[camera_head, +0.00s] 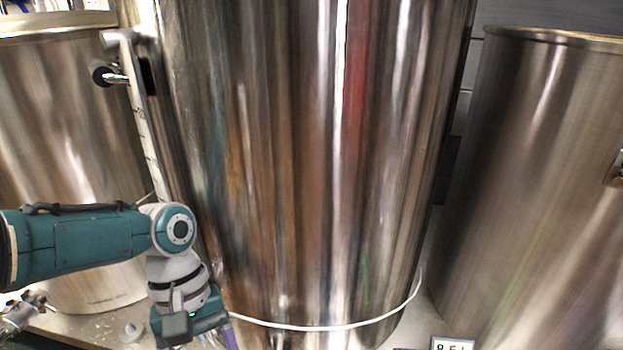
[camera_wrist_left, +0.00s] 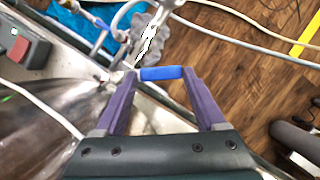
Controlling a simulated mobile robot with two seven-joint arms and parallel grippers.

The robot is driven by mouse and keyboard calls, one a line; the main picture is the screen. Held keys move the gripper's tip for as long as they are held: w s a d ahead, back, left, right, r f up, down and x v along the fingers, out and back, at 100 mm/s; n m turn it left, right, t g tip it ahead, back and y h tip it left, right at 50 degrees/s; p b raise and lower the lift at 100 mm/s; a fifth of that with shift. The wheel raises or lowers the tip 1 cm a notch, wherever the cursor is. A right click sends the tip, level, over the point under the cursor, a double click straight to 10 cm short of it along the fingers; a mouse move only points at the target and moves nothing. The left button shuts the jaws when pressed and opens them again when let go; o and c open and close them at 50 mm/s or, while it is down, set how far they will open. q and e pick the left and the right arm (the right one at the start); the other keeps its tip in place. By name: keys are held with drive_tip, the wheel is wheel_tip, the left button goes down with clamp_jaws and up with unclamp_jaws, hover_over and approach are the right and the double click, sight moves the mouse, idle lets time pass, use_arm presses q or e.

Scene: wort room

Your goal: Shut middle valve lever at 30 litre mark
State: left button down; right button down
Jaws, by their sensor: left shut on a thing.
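The middle tank (camera_head: 300,170) is a tall shiny steel vessel filling the centre of the head view. A pale sight tube (camera_head: 146,140) with small dark marks runs down its left side; I cannot read a level in it. A blue valve lever handle (camera_wrist_left: 162,73) lies crosswise between the purple fingers of my left gripper (camera_wrist_left: 160,75), which is shut on it. In the head view my left arm reaches low beside the tank, where a purple finger shows at the bottom edge; the valve itself is hidden there. My right gripper is in neither view.
Steel tanks stand at left (camera_head: 70,130) and right (camera_head: 550,180). A white hose (camera_head: 330,327) curves round the middle tank's foot. A small display (camera_head: 452,343), partly cut off, seems to read 8.5 L or 9.5 L. A red-and-grey box (camera_wrist_left: 22,45) and wooden floor (camera_wrist_left: 230,50) show below.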

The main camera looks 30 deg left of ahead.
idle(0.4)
use_arm(q)
unclamp_jaws()
drive_tip(key=shift+r, duration=0.1)
wheel_tip(320, 180, up, 20)
drive_tip(key=p, duration=1.1)
